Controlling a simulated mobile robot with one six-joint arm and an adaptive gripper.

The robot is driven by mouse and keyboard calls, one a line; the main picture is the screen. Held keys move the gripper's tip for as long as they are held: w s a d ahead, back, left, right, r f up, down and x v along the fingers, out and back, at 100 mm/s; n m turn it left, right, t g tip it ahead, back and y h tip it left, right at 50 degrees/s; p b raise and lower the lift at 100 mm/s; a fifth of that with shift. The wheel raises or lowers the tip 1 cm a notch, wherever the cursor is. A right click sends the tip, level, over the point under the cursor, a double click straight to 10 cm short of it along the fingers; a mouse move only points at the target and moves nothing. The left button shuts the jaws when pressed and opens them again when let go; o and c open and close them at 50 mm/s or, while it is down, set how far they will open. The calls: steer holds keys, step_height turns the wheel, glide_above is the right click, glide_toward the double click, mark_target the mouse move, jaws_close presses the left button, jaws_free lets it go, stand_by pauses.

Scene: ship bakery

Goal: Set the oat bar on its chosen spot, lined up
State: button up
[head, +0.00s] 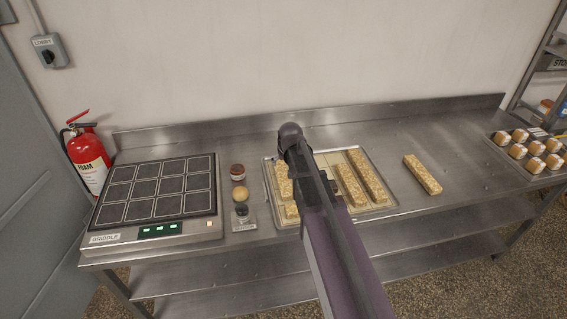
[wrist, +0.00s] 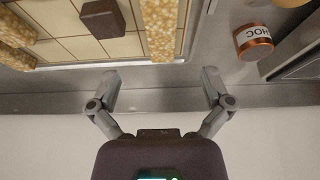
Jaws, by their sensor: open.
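One oat bar (head: 422,175), long and pale gold with a grainy surface, lies alone on the steel counter right of the tray. The shallow tray (head: 384,213) has a lined grid and holds several similar bars; two lie side by side in its right half, one of them this bar (head: 367,176). Another bar (wrist: 161,30) lies along the tray's side in the wrist view, with a dark brown block (wrist: 102,19) nearby. My gripper (wrist: 160,76) is open and empty in the wrist view, over the counter's back strip beside the tray. My arm hides part of the tray in the head view.
A griddle (head: 157,191) stands at the left. Counter around the lone bar is clear.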

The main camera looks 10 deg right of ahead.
steer(key=s+f+g, duration=0.1)
steer(key=s+g, duration=0.3)
steer(key=s, duration=2)
steer(key=shift+s+a+f+g, duration=0.2)
steer(key=shift+s+a+g, duration=0.05)
steer(key=shift+a+g, duration=0.05)
